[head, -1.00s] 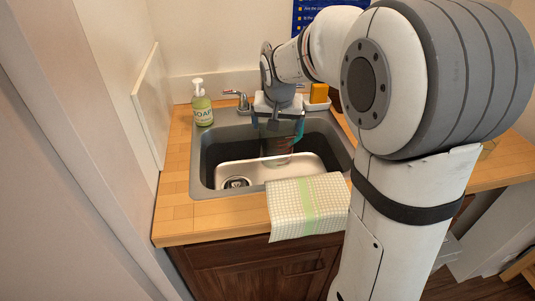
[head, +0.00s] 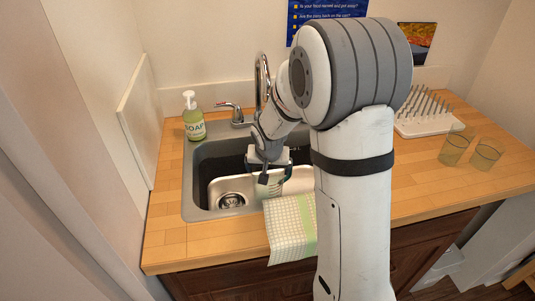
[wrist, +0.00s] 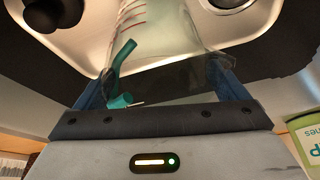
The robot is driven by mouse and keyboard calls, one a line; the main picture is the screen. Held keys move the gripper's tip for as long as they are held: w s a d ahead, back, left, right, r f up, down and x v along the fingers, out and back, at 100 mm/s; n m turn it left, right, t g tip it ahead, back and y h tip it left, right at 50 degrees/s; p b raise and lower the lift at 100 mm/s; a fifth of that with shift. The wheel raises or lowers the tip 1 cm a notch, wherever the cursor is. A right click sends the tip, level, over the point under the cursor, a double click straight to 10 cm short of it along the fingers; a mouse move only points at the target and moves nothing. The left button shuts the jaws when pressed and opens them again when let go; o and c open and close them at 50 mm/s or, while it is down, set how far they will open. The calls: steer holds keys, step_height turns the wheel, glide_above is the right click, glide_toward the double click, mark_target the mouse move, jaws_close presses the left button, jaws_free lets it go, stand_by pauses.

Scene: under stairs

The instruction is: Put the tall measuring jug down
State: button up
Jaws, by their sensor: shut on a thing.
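The sink basin lies beyond. I cannot tell whether the jug's base touches the basin.
A green soap bottle (head: 194,118) and the tap handle (head: 232,112) stand behind the sink. A checked towel (head: 291,228) hangs over the front edge. At right are a drying rack (head: 425,120) and two glasses (head: 487,155), with bare wooden counter (head: 420,185) in front.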

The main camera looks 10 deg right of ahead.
steer(key=w, duration=0.3)
steer(key=w+d+p, duration=0.1)
steer(key=shift+w+r, duration=0.3)
steer(key=w, duration=0.1)
steer(key=w+f+p, duration=0.1)
steer(key=w, duration=0.1)
steer(key=shift+d+f, duration=0.1)
steer(key=shift+d, duration=0.1)
steer(key=shift+f, duration=0.2)
steer(key=o, duration=1.1)
steer(key=shift+c, duration=0.2)
steer(key=shift+r, duration=0.2)
